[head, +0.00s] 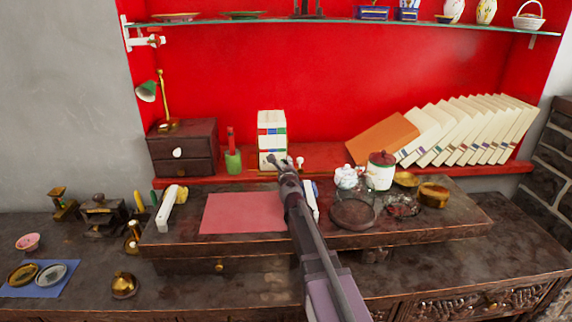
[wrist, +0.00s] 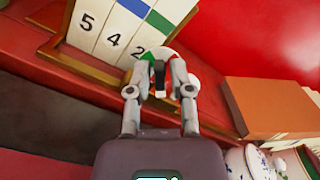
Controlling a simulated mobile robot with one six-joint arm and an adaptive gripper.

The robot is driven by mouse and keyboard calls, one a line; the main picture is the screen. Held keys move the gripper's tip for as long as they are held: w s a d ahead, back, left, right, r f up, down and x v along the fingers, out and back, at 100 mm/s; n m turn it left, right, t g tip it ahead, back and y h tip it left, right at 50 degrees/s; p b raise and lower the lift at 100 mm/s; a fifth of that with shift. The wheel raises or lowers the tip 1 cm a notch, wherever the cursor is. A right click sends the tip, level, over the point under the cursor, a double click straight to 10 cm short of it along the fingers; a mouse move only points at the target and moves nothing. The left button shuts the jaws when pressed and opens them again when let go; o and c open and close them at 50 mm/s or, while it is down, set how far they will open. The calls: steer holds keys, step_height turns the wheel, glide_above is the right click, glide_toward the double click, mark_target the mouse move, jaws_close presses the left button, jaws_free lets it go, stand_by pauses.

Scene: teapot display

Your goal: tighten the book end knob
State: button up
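My gripper (head: 283,166) reaches up to the red shelf, in front of a white block with coloured bands (head: 271,130) that shows numbers in the wrist view (wrist: 110,35). In the wrist view its two fingers (wrist: 159,78) stand apart. Between and behind them is a small round piece with red, green and white parts and a dark upright bar (wrist: 159,72); I cannot tell whether the fingers touch it. It looks like the knob, but this is not certain. A pale round thing shows by the right finger. In the head view my gripper partly hides this spot.
An orange book (head: 383,139) leans with a row of cream books (head: 470,128) to the right; the orange one shows in the wrist view (wrist: 270,108). Jars (head: 380,171) stand close to the right of my arm. A green holder (head: 233,162) stands left of the block.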

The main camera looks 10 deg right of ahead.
jaws_close()
steer(key=shift+m, duration=0.4)
steer(key=m, duration=0.5)
steer(key=shift+d+r, duration=0.1)
steer(key=m, duration=0.6)
steer(key=shift+d+m, duration=0.15)
steer(key=shift+m, duration=0.25)
steer(key=m, duration=0.6)
steer(key=shift+d, duration=0.1)
steer(key=m, duration=0.6)
steer(key=shift+f, duration=0.25)
